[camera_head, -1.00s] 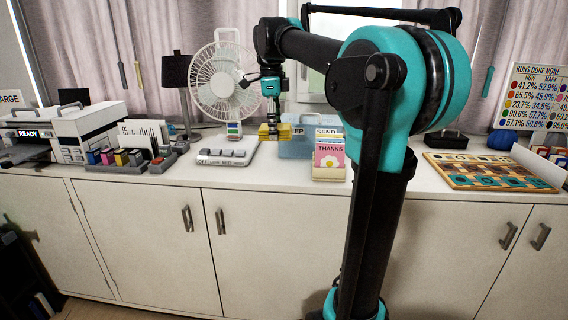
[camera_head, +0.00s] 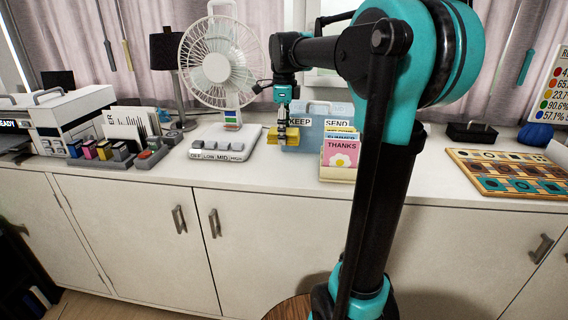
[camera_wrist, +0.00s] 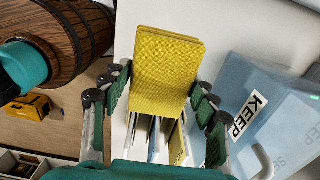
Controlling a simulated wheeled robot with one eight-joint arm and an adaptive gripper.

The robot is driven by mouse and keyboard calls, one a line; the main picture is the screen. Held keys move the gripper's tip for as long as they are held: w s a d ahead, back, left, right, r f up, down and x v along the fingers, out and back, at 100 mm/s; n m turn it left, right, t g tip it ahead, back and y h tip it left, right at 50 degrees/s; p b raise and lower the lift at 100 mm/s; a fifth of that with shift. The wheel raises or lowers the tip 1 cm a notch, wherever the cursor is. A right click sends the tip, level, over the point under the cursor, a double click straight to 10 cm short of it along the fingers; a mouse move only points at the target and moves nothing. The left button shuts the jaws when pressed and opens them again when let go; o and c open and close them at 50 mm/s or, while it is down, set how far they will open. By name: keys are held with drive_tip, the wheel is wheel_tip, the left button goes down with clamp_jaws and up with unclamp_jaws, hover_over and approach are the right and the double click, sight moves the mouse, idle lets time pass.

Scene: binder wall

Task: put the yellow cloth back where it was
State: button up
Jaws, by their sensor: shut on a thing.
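The blue KEEP box (camera_wrist: 275,110) shows to the right there. I cannot tell whether the cloth touches the counter or the box.
A card holder with a THANKS card (camera_head: 340,158) stands right of the cloth. A white fan (camera_head: 216,62) with its button base (camera_head: 222,145) stands to the left. A patterned board (camera_head: 510,172) lies at the right.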

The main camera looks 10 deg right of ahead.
sight(284, 171)
wheel_tip(284, 171, down, 11)
drive_tip(key=shift+f, duration=0.1)
idle(0.4)
drive_tip(key=o, duration=1.1)
wheel_tip(284, 171, up, 12)
drive_tip(key=shift+r, duration=0.1)
